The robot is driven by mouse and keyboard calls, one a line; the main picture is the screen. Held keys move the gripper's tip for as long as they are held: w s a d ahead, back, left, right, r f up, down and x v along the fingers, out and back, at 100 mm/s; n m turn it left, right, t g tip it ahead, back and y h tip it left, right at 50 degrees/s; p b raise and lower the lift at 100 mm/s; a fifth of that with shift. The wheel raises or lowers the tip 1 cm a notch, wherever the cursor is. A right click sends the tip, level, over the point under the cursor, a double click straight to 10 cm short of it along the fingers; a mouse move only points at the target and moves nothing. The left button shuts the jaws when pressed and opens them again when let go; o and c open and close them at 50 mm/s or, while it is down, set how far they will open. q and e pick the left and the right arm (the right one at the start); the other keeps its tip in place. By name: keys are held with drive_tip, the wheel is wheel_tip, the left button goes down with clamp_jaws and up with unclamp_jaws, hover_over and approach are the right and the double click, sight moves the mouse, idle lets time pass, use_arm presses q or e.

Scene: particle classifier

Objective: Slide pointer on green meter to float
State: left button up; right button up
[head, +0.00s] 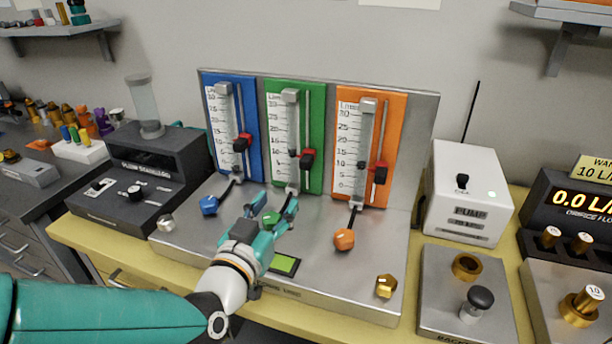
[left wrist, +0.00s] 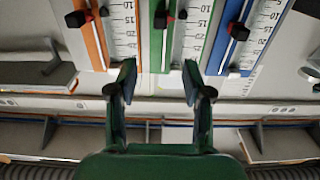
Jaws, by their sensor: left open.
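The green meter (head: 282,113) stands between the blue and orange meters on an upright metal panel. A small dark float (head: 292,153) shows in the tube at nearly the same height. In the left wrist view the picture is turned over, with the pointer (left wrist: 163,18) beside the float (left wrist: 182,14). My left gripper (head: 272,207) is open and empty, low in front of the green meter and apart from the pointer. The right gripper is out of view.
A green knob (head: 270,217) lies close to my left fingers. A blue knob (head: 208,205) and an orange knob (head: 344,240) flank it. The blue (head: 231,95) and orange (head: 392,125) meters stand alongside. A white pump box (head: 468,195) is at right.

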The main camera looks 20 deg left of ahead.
sight(304, 163)
use_arm(q)
drive_tip(key=w, duration=0.5)
drive_tip(key=w+p, duration=0.1)
drive_tip(key=w, duration=0.5)
drive_tip(key=w+p, duration=0.1)
drive_tip(key=w, duration=0.4)
drive_tip(key=shift+w+d, duration=0.3)
drive_tip(key=shift+w, duration=0.05)
clamp_jaws()
